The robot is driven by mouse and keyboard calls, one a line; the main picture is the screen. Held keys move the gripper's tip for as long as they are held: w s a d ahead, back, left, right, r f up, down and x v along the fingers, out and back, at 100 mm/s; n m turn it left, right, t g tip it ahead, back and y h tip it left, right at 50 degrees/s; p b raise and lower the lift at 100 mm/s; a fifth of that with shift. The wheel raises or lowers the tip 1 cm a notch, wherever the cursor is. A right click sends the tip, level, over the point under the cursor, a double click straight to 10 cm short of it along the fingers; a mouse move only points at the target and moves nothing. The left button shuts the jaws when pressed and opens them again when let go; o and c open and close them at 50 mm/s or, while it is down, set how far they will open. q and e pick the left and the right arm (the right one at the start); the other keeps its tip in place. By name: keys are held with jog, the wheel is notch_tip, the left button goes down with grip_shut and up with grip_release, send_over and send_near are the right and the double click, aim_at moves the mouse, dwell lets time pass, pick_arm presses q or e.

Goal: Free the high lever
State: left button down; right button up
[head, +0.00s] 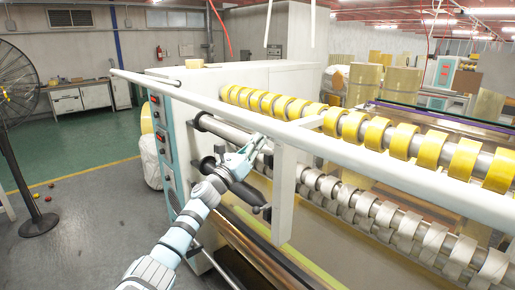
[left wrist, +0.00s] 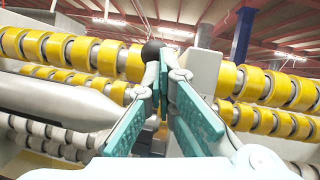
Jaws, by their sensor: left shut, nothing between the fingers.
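My left gripper (head: 256,146) reaches in from the lower left to the front of the tape machine, just left of a pale upright bracket. In the left wrist view the gripper (left wrist: 166,62) is shut with nothing between its teal-padded fingers. A black ball knob (left wrist: 152,49), which looks like a lever's end, shows right at the fingertips; I cannot tell whether they touch it. In the head view a small dark knob (head: 268,159) sits beside the fingertips. A lower dark knob (head: 265,213) is below the gripper. My right gripper is not in view.
A long pale bar (head: 225,108) crosses in front of the machine, and the upright bracket (head: 285,195) hangs from it close to the gripper. Rows of yellow tape rolls (head: 350,126) and paler rolls (head: 410,225) lie behind. The floor at left is open, with a fan stand (head: 35,222).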

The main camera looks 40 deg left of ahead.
pick_arm(q)
jog(key=r, duration=0.1)
jog(key=w+r, duration=0.2)
jog(key=shift+w+a+r+p, duration=0.15)
jog(key=shift+w+r+p, duration=0.15)
jog(key=shift+p, duration=0.1)
jog(key=shift+w+r, duration=0.45)
jog(key=shift+r, duration=0.1)
jog(key=shift+w+d+r, duration=0.2)
jog(key=shift+w+r, duration=0.1)
jog(key=shift+w, duration=0.2)
jog(key=shift+w+d+r, duration=0.2)
jog(key=shift+w+r, duration=0.05)
jog(key=shift+w, duration=0.2)
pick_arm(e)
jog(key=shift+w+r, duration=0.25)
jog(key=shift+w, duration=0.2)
